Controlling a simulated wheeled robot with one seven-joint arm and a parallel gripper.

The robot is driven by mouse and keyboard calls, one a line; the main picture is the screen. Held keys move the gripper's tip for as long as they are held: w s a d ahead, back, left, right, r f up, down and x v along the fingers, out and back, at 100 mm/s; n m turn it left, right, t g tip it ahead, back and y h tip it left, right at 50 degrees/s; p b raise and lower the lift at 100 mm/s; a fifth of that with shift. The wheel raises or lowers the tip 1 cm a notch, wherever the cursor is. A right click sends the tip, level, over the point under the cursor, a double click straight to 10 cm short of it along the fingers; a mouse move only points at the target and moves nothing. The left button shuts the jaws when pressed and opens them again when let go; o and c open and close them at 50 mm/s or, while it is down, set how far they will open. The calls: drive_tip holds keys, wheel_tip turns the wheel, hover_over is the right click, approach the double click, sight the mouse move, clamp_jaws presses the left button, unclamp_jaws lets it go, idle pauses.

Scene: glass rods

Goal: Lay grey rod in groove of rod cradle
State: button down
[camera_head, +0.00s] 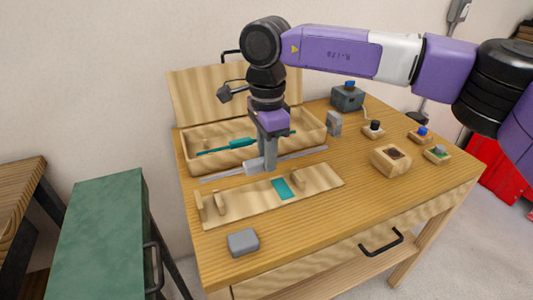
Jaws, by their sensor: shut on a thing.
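My gripper (266,164) points down over the work table and is shut on the grey rod (305,156). The rod is long and thin, roughly level, and sticks out on both sides of my gripper. A thicker light grey part shows just left of the fingers. The rod cradle (245,207) is a flat wooden board in front of the rod, with small wooden uprights near its left end and right part and a teal patch on it. The rod appears behind the board, apart from the uprights. Its height above the table is hard to tell. The grooves are too small to see clearly.
An open wooden case (312,127) with a teal rod (240,144) stands behind my gripper, its lid raised. A grey block (243,242) lies at the front left. A grey upright piece (334,123) and several small wooden blocks stand to the right. The front right tabletop is clear.

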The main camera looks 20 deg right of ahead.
wheel_tip(320, 180, down, 4)
drive_tip(key=shift+f+b, duration=0.1)
drive_tip(key=shift+b, duration=1.15)
drive_tip(key=shift+f+b, duration=0.35)
drive_tip(key=shift+f, duration=0.5)
drive_tip(key=shift+r, duration=0.1)
drive_tip(key=shift+r+p, duration=0.5)
drive_tip(key=shift+f+b, duration=0.35)
drive_tip(key=shift+f, duration=0.65)
drive_tip(key=c, duration=1.1)
unclamp_jaws()
